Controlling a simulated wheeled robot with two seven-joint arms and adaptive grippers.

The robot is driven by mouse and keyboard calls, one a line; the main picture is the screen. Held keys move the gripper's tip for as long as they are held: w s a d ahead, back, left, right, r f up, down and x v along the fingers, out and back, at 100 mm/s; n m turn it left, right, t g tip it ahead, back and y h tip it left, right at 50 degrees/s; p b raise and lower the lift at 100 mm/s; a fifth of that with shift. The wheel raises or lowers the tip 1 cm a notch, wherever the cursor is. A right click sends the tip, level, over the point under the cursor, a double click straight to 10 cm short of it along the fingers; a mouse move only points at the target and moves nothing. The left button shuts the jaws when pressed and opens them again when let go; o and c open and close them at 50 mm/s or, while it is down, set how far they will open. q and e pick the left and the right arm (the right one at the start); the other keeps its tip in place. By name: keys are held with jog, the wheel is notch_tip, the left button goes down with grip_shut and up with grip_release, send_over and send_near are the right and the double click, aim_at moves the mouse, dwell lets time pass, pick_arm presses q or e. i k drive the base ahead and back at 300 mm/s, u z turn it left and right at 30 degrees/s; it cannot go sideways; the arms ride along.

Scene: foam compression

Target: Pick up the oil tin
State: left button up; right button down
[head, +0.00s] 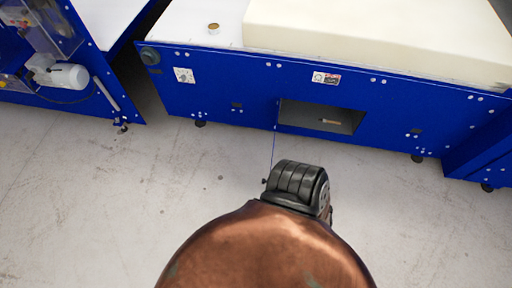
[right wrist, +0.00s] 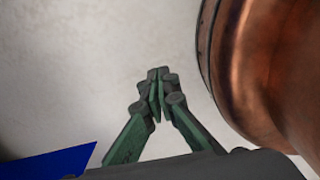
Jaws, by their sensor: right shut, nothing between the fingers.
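A small round object with a brownish-gold top (head: 213,27) stands on the white top of the blue machine in the head view. It may be the oil tin, but it is too small to be certain. My right gripper (right wrist: 157,88) shows only in the right wrist view. Its green and dark fingers meet at the tips, with nothing between them, and pale floor lies behind. No tin shows in the right wrist view. My left gripper is in neither view.
A large cream foam block (head: 375,38) lies on the machine top, right of the small object. The blue machine front (head: 235,88) has an opening (head: 320,117). Another blue machine (head: 100,65) stands at left, across a narrow gap. The concrete floor (head: 100,190) is clear.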

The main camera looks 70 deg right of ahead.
aim_at(213, 28)
jog(key=i, duration=1)
jog(key=z, duration=2.3)
jog(key=k, duration=1.15)
jog(key=u, duration=1.25)
jog(key=i, duration=0.7)
jog(key=z, duration=0.3)
jog(key=i, duration=2.25)
jog(key=z, duration=0.65)
